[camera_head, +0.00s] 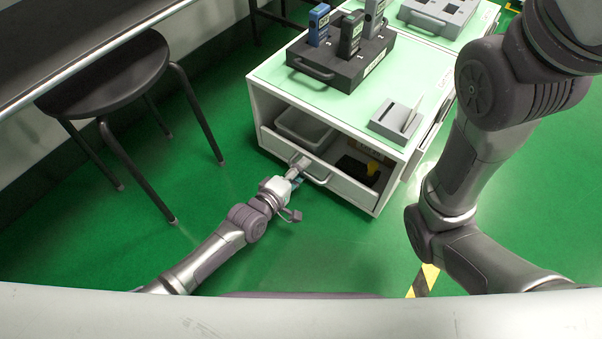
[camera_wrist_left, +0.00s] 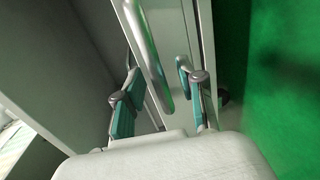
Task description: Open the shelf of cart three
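A white cart (camera_head: 414,140) with a pale green top stands in the middle of the head view; I see no number on it. Its shelf has a low white front panel (camera_head: 345,186) with a grey bar handle (camera_head: 320,181). The panel looks about flush with the cart's front. My left gripper (camera_head: 295,174) is at the handle's left part. In the left wrist view the two teal-padded fingers (camera_wrist_left: 158,93) stand apart, on either side of the handle (camera_wrist_left: 149,45), with visible gaps. My right arm shows at right, but its gripper is out of view.
A grey bin (camera_head: 303,128) and a black box (camera_head: 354,170) sit inside the shelf. A black holder (camera_head: 330,72) with handheld testers and a grey block (camera_head: 396,122) are on the cart top. A black stool (camera_head: 107,78) stands left. The green floor before the cart is clear.

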